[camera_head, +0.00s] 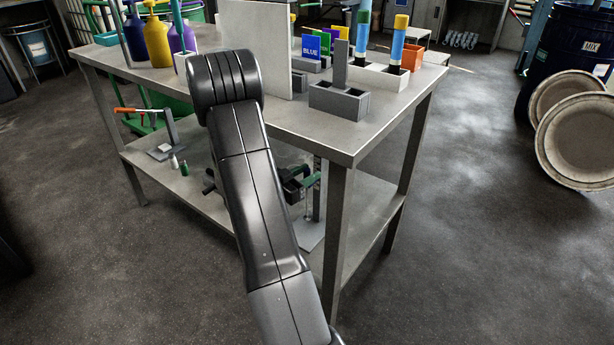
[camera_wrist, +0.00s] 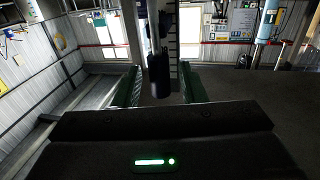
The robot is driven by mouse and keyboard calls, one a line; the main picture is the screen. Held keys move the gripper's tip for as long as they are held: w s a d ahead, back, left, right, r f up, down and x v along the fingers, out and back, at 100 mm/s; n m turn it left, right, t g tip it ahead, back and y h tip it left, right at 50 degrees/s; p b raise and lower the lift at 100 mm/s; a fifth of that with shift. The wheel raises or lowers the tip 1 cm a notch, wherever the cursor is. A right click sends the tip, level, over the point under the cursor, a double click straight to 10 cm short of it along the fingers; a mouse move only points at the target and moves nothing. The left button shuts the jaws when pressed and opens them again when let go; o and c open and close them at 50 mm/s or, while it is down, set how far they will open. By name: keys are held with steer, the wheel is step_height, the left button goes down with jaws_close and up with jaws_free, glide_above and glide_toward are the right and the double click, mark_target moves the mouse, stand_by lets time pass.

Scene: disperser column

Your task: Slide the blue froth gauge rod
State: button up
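My gripper (camera_head: 309,180) is low, level with the space between the tabletop and lower shelf, beside an upright post with scale marks (camera_head: 317,192). In the wrist view its green fingers (camera_wrist: 160,88) are apart. A dark upright rod with a thick dark end (camera_wrist: 158,72) shows between them, with gaps on both sides. The marked scale (camera_wrist: 174,42) stands just behind it. I cannot tell whether this dark rod is the blue froth gauge rod; no blue shows on it. On the tabletop, a blue rod with a green band (camera_head: 362,35) and a blue rod with a yellow top (camera_head: 398,45) stand upright.
The steel table (camera_head: 340,140) has a lower shelf (camera_head: 365,215) and a front leg close to my gripper. A grey holder (camera_head: 339,100) and an upright panel (camera_head: 255,50) stand on top. A small stand with an orange handle (camera_head: 165,140) is on the shelf's left.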

steer(key=shift+w+d, duration=0.15)
steer(key=shift+c, duration=0.3)
jaws_close()
steer(key=shift+r, duration=0.1)
step_height(320, 180, up, 8)
steer(key=p, duration=0.6)
steer(key=shift+o, duration=0.3)
jaws_free()
